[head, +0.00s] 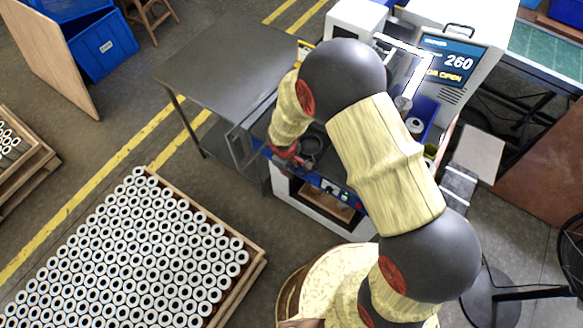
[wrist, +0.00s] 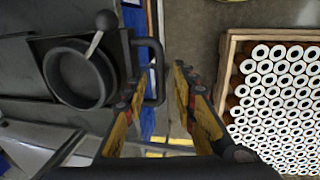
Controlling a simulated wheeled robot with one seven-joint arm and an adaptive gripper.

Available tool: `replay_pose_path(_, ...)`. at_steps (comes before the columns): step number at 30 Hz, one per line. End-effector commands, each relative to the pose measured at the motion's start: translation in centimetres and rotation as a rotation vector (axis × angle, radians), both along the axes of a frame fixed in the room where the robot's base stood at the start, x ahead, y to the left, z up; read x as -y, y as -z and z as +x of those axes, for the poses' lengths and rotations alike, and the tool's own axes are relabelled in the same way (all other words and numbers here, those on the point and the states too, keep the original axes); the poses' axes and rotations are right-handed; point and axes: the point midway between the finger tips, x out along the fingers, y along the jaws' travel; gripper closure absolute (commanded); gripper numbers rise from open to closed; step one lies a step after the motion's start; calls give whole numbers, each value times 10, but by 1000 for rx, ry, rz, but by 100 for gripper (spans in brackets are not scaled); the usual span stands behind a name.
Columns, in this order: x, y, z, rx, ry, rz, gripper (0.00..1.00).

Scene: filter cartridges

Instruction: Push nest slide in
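The nest slide (wrist: 40,45) is a dark plate with a round black cup, the nest (wrist: 78,78), and a black bar handle (wrist: 158,50) on its right side in the wrist view. A small lever with a ball knob lies over the cup's rim. In the head view the cup (head: 312,150) shows at the machine's front, partly behind my arm. My gripper (wrist: 161,74) is open, with yellow fingers on either side of the handle's outer bar in the wrist view. I cannot tell whether they touch it. In the head view my gripper (head: 287,154) is beside the slide, partly hidden.
A wooden crate of white cartridges (head: 130,250) stands on the floor at lower left. Floor lies between crate and machine.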

Motion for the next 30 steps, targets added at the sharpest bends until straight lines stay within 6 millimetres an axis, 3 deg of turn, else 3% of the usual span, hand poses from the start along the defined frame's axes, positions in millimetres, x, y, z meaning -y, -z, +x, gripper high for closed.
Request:
replay_pose_path(3, 0, 0, 0, 0, 0, 0, 73)
replay_pose_path(17, 0, 0, 0, 0, 0, 0, 99)
replay_pose_path(30, 0, 0, 0, 0, 0, 0, 100)
